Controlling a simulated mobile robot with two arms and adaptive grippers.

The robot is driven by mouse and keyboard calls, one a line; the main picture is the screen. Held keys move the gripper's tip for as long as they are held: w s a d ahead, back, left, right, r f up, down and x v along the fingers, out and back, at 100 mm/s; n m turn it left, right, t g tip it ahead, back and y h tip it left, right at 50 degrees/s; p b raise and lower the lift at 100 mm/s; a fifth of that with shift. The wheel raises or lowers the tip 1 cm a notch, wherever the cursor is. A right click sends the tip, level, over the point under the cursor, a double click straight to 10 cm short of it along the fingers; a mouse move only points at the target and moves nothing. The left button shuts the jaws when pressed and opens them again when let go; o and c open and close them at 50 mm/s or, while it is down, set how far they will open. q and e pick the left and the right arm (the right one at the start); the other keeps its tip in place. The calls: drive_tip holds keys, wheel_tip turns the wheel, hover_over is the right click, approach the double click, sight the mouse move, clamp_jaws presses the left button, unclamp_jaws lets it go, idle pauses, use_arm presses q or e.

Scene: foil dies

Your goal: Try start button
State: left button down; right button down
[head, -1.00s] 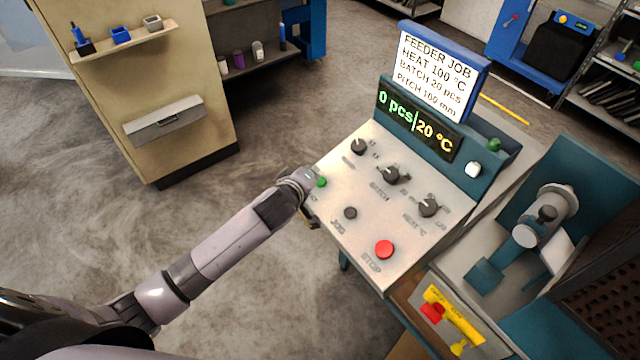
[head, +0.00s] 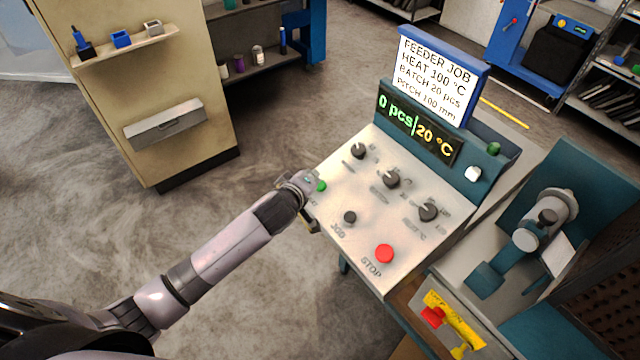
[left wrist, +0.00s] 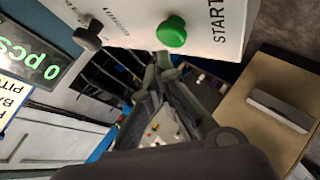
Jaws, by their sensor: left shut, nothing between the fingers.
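The green start button (head: 321,186) is at the left edge of the sloped control panel (head: 330,225). In the left wrist view the green button (left wrist: 171,31) stands out from the panel beside the START lettering. My left gripper (left wrist: 164,62) is shut and empty, its fingertips close below the button in that view. I cannot tell whether they touch it. In the head view my left wrist partly covers the panel's left edge, and the fingers are mostly hidden. My right gripper is not in view.
The panel also carries a red STOP button (head: 384,253), a dark JOG button (head: 349,217) and several black knobs. The display (head: 416,124) reads 0 pcs and 20 °C, below a job sign (head: 437,78). A beige cabinet (head: 150,90) stands left, with open floor between.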

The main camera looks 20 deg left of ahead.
use_arm(q)
drive_tip(key=shift+f, duration=0.1)
drive_tip(key=shift+w+d+f, duration=0.1)
drive_tip(key=shift+f, duration=0.2)
drive_tip(key=shift+w+f+b, duration=0.1)
drive_tip(key=shift+f+b, duration=0.45)
drive_tip(key=shift+b, duration=0.1)
idle(0.9)
drive_tip(key=shift+r, duration=0.1)
drive_tip(key=shift+s+r+p, duration=0.2)
drive_tip(key=shift+r+p, duration=0.65)
drive_tip(key=shift+p, duration=0.2)
drive_tip(key=r+p, duration=0.3)
drive_tip(key=s+a+r+p, duration=0.1)
drive_tip(key=p, duration=0.1)
drive_tip(key=shift+s+r, duration=0.1)
drive_tip(key=shift+r, duration=0.3)
